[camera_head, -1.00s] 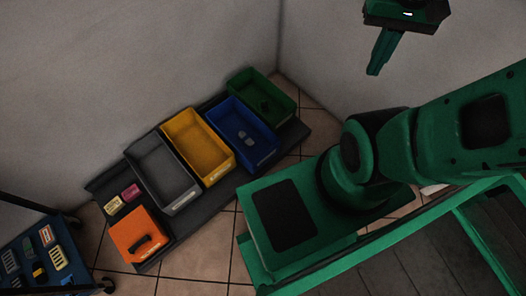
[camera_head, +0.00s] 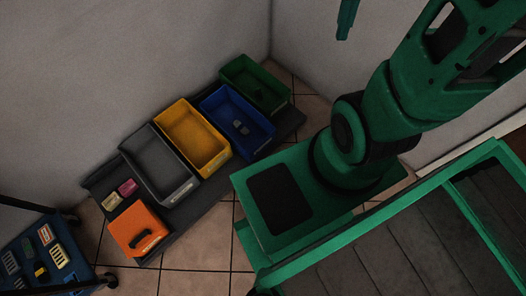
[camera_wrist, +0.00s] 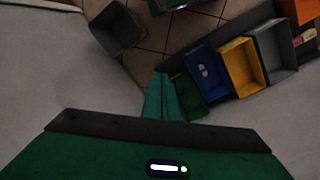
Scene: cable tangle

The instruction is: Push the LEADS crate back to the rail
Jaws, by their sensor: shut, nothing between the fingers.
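Several open crates stand in a row on a dark platform: grey (camera_head: 155,160), yellow (camera_head: 190,135), blue (camera_head: 222,106) and green (camera_head: 240,72). The blue crate sits farther forward from the wall than its neighbours and holds small grey pieces. Front labels are too small to read, so I cannot tell by name which is LEADS. My gripper (camera_head: 346,22) is at the top edge of the head view, clear of the crates. In the wrist view its shut, empty fingers (camera_wrist: 161,95) overlap the green crate (camera_wrist: 186,98), with the blue crate (camera_wrist: 206,74) beside it.
An orange box (camera_head: 137,232) and two small packs (camera_head: 119,194) are on the platform's left end. A blue cart (camera_head: 45,255) with small items stands at lower left. Walls close in the back. A dark bin (camera_wrist: 117,27) stands on the tiled floor.

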